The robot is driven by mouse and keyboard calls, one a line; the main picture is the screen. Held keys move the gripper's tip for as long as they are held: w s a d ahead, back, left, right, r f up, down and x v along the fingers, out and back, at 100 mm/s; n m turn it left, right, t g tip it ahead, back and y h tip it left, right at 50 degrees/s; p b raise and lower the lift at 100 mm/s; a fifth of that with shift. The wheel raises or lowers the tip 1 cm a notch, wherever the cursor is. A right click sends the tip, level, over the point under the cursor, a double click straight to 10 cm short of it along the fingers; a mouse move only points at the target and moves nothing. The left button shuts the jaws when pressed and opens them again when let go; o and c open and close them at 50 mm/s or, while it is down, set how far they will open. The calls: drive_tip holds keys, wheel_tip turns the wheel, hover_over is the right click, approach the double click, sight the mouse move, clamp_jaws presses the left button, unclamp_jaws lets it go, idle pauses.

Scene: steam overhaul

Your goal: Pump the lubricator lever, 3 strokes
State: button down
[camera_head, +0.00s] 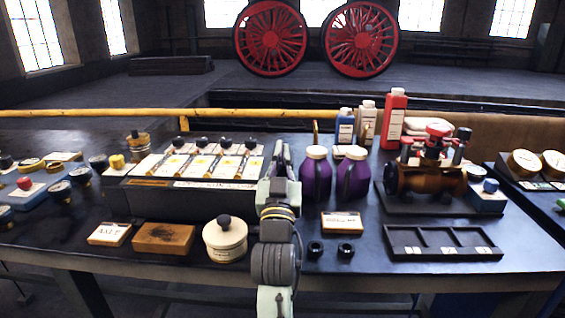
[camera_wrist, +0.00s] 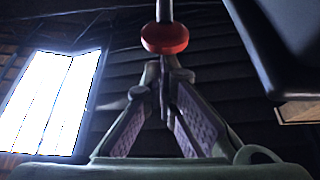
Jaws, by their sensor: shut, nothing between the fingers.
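A long black housing (camera_head: 150,205) with several glass-and-white units in a row, apparently the lubricator, stands left of centre on the bench in the head view. My gripper (camera_head: 281,152) is at its right end, with my arm covering that end. In the wrist view, a grey rod with a round red knob (camera_wrist: 165,39), apparently the lever, hangs just beyond the fingertips. My gripper (camera_wrist: 165,70) is shut with nothing between its fingers; its tips appear close to the knob, but I cannot tell if they touch. The lever is not distinguishable in the head view.
Purple bottles (camera_head: 354,179) stand close right of my gripper. A white lidded pot (camera_head: 225,240) is just left of my arm, and two black rings (camera_head: 346,250) lie right of it. A black divided tray (camera_head: 440,254) and a brass engine model (camera_head: 430,181) are farther right.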

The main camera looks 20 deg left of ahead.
drive_tip(key=f, duration=0.1)
drive_tip(key=f+b, duration=0.1)
drive_tip(key=b, duration=0.1)
drive_tip(key=shift+s+f, duration=0.25)
drive_tip(key=shift+f, duration=0.15)
wheel_tip(320, 180, up, 10)
idle(0.4)
drive_tip(key=shift+r, duration=0.1)
idle(0.6)
